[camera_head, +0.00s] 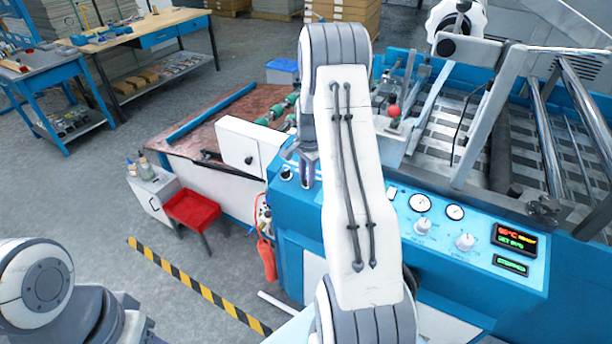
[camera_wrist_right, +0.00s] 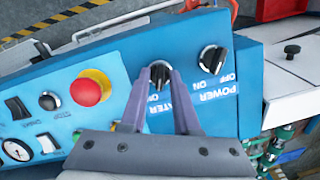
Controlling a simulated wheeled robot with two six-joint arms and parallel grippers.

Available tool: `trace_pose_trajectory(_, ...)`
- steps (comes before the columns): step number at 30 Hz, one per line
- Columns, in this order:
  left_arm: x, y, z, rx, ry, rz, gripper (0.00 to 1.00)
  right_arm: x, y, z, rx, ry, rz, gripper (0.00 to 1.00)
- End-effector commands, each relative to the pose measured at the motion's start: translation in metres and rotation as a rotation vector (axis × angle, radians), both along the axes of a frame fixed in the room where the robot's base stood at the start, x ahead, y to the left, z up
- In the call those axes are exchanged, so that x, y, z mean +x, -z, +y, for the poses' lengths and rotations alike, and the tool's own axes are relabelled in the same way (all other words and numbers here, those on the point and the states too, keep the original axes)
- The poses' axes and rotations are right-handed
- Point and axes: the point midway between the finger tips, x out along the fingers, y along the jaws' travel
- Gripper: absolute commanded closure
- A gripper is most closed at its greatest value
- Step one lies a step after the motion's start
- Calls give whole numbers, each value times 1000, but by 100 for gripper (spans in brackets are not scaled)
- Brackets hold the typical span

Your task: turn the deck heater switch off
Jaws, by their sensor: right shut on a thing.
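The deck heater switch (camera_wrist_right: 159,73) is a black rotary knob on the blue control panel, with a partly hidden label ending in "ATER" and "ON" beside it. My right gripper (camera_wrist_right: 160,80) is shut on this knob in the right wrist view, one finger on each side. The fingers hide part of its label, and I cannot tell which way the knob points. In the head view my right gripper (camera_head: 307,182) reaches down to the left part of the panel, and the knob is hidden there. My left gripper is not in view; only my left arm's links show.
A similar power knob (camera_wrist_right: 213,59) sits close beside, marked OFF and ON. A red stop button (camera_wrist_right: 91,88) is on the other side. The panel display (camera_head: 514,240) is lit at right.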

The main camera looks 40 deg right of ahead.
Motion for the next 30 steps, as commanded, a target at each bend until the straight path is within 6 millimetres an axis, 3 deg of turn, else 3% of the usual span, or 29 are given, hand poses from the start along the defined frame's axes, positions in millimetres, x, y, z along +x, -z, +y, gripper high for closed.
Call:
trace_pose_trajectory(18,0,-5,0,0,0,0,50,2,-1,0,-48,-550,114,100)
trace_pose_trajectory(30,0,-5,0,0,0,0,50,2,0,1,-68,-805,166,100)
